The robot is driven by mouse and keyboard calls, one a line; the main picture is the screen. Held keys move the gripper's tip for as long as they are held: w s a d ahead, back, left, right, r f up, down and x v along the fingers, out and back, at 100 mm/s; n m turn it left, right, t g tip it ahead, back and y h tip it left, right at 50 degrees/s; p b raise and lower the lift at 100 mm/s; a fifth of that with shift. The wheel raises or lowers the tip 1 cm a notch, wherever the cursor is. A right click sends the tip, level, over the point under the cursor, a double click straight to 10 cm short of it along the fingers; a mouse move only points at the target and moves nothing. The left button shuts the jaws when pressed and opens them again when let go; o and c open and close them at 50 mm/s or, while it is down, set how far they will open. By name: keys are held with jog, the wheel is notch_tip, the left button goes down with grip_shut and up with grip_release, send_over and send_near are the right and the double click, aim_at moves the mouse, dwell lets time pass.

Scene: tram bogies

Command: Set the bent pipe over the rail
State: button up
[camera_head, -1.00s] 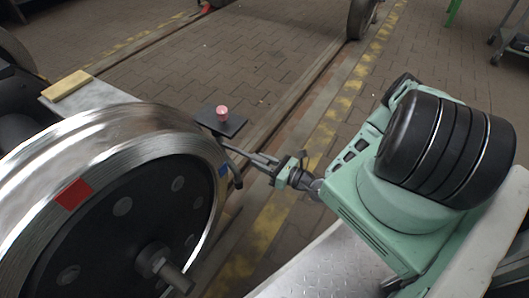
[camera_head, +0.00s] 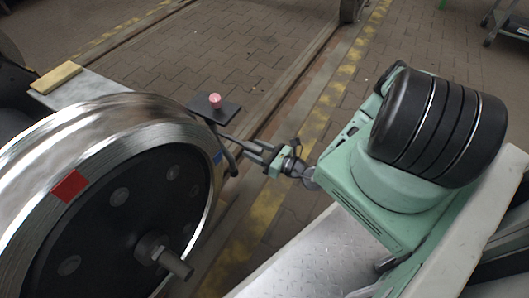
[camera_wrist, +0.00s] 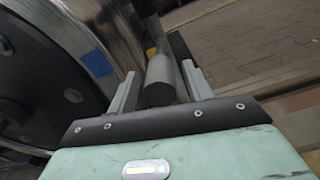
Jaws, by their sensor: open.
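A dark bent pipe (camera_head: 231,160) hangs beside the right edge of the big steel wheel, just below a small dark plate. In the wrist view a grey cylinder (camera_wrist: 161,80), which looks like the pipe's end, stands between the two fingers. My gripper (camera_head: 240,146) is open around it; in the wrist view its fingers (camera_wrist: 160,88) are on both sides of the cylinder, with a gap at least on the right. The rail (camera_head: 285,91) runs along the floor behind the gripper, apart from the pipe. The rest of the pipe is hidden in the wrist view.
The steel wheel (camera_head: 110,115) with red and blue marks fills the left side, close to my gripper. The dark plate (camera_head: 226,113) carries a pink knob (camera_head: 214,99). A wooden block (camera_head: 54,77) lies at the far left. The paved floor (camera_head: 215,60) behind is clear.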

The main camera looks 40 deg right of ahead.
jog(key=p+v, duration=0.4)
jog(key=v, duration=1.3)
jog(key=shift+s+d, duration=0.15)
